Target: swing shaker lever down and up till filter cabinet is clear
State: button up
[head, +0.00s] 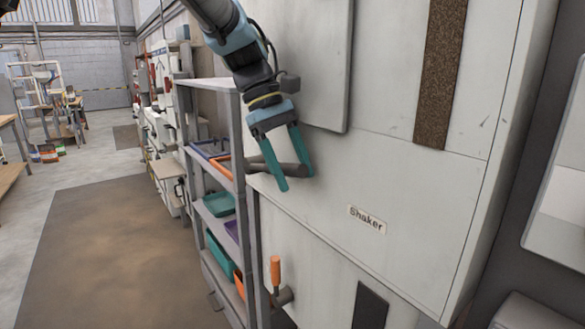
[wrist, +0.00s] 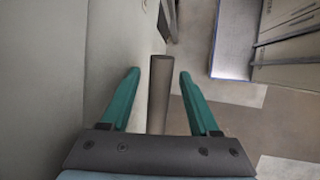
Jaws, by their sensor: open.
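The pale filter cabinet (head: 400,180) fills the right of the head view, with a label reading "Shaker" (head: 367,220) on its front. A tall brown, speckled strip (head: 440,70) shows on its upper part. A dark grey bar (head: 288,170), which looks like the shaker lever, sticks out near the cabinet's left side. My gripper (head: 296,181) is open and points down, with the bar passing between its teal fingers. In the wrist view the bar (wrist: 160,90) lies between the open fingers (wrist: 159,72), with a gap on each side. The fingers do not appear to touch it.
A grey shelf rack (head: 240,150) with coloured trays (head: 220,204) stands just left of my gripper. An orange-handled lever (head: 275,270) is below, low on the cabinet. Open floor (head: 100,240) with a brown mat lies to the left.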

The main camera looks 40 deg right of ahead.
grip_shut()
dwell(0.4)
dwell(0.9)
